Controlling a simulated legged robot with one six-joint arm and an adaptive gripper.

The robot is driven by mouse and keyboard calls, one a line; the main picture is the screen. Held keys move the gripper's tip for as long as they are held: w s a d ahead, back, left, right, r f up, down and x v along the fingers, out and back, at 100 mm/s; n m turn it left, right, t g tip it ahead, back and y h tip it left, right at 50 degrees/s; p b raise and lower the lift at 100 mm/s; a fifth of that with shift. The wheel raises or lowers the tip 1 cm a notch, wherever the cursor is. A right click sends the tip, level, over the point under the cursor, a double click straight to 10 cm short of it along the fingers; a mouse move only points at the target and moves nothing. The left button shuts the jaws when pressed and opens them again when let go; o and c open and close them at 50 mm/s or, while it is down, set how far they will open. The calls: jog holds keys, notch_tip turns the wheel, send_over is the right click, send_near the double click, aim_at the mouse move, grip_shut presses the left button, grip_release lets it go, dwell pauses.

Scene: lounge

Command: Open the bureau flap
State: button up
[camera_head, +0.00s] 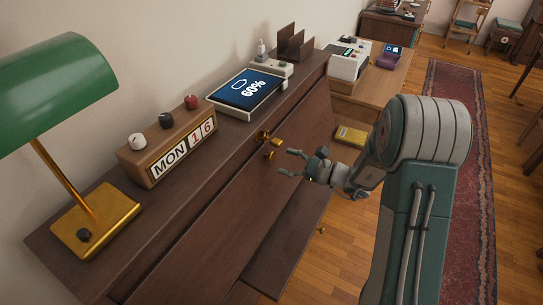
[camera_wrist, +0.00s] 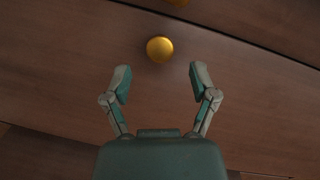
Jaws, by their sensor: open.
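The dark wooden bureau runs diagonally through the head view. Its flap (camera_head: 215,205) is the long sloping front panel below the top ledge, and it looks closed. Brass fittings (camera_head: 268,153) stand near the flap's upper edge. My gripper (camera_head: 285,163) is open and empty just right of them, pointing at the panel. In the wrist view a round brass knob (camera_wrist: 159,49) sits ahead of and centred between the open fingers of my gripper (camera_wrist: 158,75), apart from them.
On the bureau top stand a green lamp (camera_head: 55,85), a calendar block (camera_head: 172,148), a tablet (camera_head: 248,92) and a letter rack (camera_head: 293,45). A lower desk (camera_head: 390,85) with machines adjoins behind. A yellow book (camera_head: 351,136) lies near my arm. Open floor (camera_head: 345,235) is at right.

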aim_at(274, 157)
jog(key=shift+x, duration=2.4)
jog(key=shift+d, duration=0.1)
grip_shut()
